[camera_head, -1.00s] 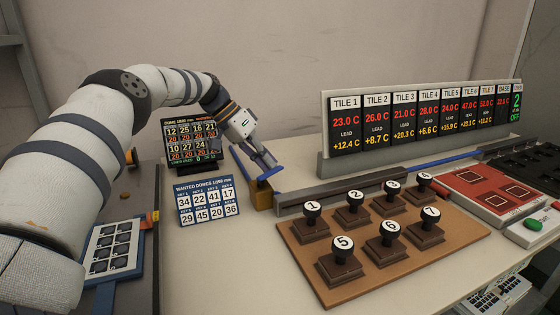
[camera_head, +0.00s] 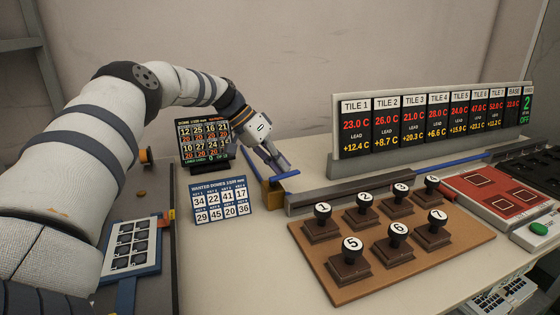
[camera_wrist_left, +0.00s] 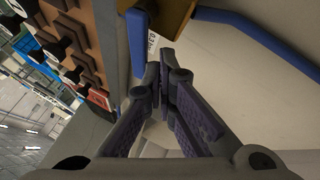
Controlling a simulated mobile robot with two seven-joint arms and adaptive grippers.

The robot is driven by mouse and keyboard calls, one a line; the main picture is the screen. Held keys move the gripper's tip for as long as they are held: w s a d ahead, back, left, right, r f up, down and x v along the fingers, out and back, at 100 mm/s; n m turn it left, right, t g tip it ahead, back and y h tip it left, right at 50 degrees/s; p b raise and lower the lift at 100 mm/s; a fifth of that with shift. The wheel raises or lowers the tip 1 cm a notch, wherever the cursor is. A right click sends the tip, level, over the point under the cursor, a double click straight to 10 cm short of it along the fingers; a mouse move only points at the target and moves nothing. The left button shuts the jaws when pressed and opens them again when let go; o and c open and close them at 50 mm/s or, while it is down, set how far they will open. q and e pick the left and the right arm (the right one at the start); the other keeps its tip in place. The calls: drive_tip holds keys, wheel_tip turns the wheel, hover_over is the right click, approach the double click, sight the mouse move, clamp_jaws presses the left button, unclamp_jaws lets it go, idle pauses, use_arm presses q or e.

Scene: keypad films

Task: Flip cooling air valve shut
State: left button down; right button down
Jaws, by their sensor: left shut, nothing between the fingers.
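The air valve (camera_head: 273,193) is a brass-coloured block on the table, left of the long grey rail. Its blue lever (camera_head: 287,176) sticks out to the right from the block's top. My left gripper (camera_head: 278,166) is shut and empty, its fingertips close above and behind the lever. In the left wrist view the shut fingertips (camera_wrist_left: 163,75) are just right of the blue lever (camera_wrist_left: 136,42), below the brass valve body (camera_wrist_left: 172,14). I cannot tell whether they touch the lever. My right gripper is not in view.
A blue pipe (camera_wrist_left: 255,30) leads away from the valve. Wanted-domes card (camera_head: 222,202) and a dark display (camera_head: 204,142) stand left of it. Numbered stamps on a brown board (camera_head: 455,250) are to the right. A tile temperature display (camera_head: 430,125) stands behind. Bare table lies in front.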

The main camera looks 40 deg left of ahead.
use_arm(q)
drive_tip(key=shift+s, duration=0.2)
idle(0.3)
drive_tip(key=v, duration=1.2)
